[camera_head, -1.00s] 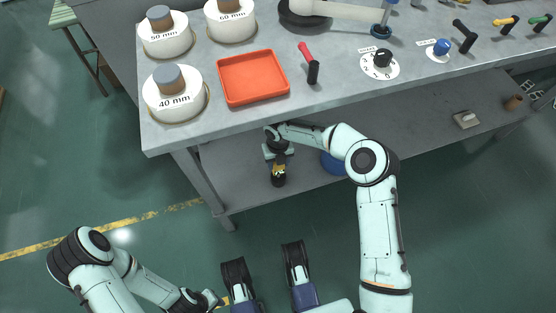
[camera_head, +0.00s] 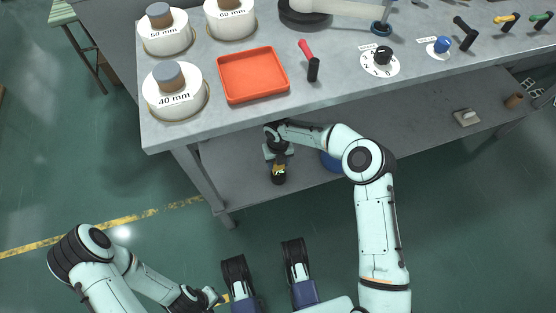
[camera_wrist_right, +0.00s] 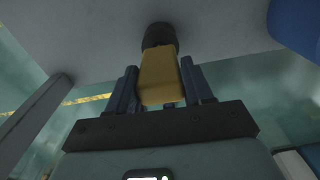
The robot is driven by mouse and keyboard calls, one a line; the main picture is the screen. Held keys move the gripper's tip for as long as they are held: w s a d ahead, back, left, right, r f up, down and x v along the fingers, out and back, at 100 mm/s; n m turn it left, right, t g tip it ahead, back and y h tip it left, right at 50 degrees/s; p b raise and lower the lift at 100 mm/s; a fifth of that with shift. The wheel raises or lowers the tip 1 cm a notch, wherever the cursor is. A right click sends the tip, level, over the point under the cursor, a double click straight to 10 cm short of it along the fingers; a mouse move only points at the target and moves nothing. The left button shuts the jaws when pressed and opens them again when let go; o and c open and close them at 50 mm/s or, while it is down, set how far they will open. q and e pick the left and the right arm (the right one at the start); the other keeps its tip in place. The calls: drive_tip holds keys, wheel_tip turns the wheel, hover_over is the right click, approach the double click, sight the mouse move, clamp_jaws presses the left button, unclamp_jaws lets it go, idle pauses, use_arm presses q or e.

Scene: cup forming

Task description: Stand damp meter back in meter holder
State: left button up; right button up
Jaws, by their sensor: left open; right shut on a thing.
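The damp meter (camera_wrist_right: 160,76) has a yellow body and sits between the two fingers of my right gripper (camera_wrist_right: 162,84) in the right wrist view. A dark round part (camera_wrist_right: 160,38) is at its far end; I cannot tell whether it belongs to the meter or to the holder. In the head view my right gripper (camera_head: 278,157) is at the lower shelf, below the bench's front edge, with the yellow and black meter (camera_head: 279,171) at its tip. I cannot make out the meter holder for certain. My left gripper (camera_head: 212,297) is open and empty, low over the floor.
The grey bench top (camera_head: 220,118) carries an orange tray (camera_head: 285,91), white labelled moulds (camera_head: 178,105), a red-handled tool (camera_head: 312,68) and dials (camera_head: 381,70). Under it is the lower shelf (camera_head: 420,135), with a blue round thing (camera_head: 331,163) behind my right forearm. A bench leg (camera_head: 203,185) stands left.

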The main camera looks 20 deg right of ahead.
drive_tip(key=shift+f, duration=0.85)
idle(0.4)
drive_tip(key=o, duration=1.6)
drive_tip(key=shift+r, duration=0.1)
drive_tip(key=shift+r+p, duration=1.5)
drive_tip(key=shift+r, duration=2.45)
